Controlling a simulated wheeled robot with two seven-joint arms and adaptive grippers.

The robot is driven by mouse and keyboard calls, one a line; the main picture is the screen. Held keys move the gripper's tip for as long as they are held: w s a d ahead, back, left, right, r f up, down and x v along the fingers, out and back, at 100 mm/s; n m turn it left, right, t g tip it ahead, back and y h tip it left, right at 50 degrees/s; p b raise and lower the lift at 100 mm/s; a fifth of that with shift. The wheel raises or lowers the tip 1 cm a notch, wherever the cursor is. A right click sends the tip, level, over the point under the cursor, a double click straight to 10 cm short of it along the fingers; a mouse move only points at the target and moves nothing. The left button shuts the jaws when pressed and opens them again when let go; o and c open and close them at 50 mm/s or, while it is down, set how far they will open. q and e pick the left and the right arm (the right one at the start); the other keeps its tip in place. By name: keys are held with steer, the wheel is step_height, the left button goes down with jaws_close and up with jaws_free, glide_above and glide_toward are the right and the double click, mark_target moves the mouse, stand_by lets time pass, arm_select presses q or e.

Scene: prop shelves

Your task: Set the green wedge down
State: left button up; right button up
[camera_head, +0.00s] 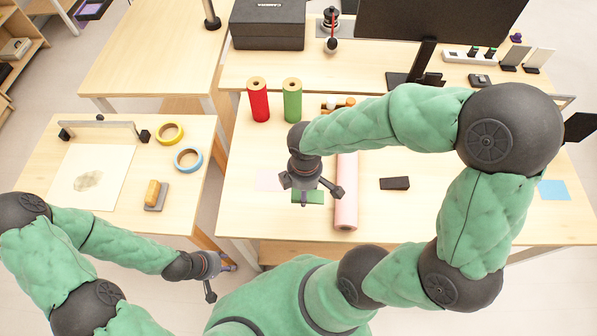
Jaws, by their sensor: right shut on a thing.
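The green wedge (308,198) shows as a small flat green shape under my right gripper (311,188), over the main table. My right gripper points down, with its fingers around the wedge and shut on it. The gripper hides the wedge's upper part, and I cannot tell whether the wedge touches the tabletop. My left gripper (219,282) is low in front of the gap between the two tables, with its fingers apart and nothing between them.
A dark block (394,183) lies farther right. Red (258,103) and green (292,103) rolls stand behind.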

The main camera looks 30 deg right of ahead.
steer(key=w+d+f+b, duration=0.1)
steer(key=w+f, duration=0.1)
steer(key=w, duration=0.1)
steer(key=w+d+f+b, duration=0.1)
steer(key=w+f, duration=0.2)
steer(key=w+d+f+b, duration=0.1)
steer(key=w+d+f, duration=0.1)
steer(key=w, duration=0.1)
steer(key=shift+f, duration=0.3)
steer(key=shift+w+d+f, duration=0.2)
steer(key=shift+w+f, duration=0.15)
steer(key=shift+f, duration=0.05)
steer(key=shift+w+f+b, duration=0.1)
steer(key=shift+f+b, duration=0.8)
steer(key=shift+f, duration=0.7)
steer(key=shift+f, duration=0.1)
steer(key=shift+f, duration=0.15)
steer(key=o, duration=1.2)
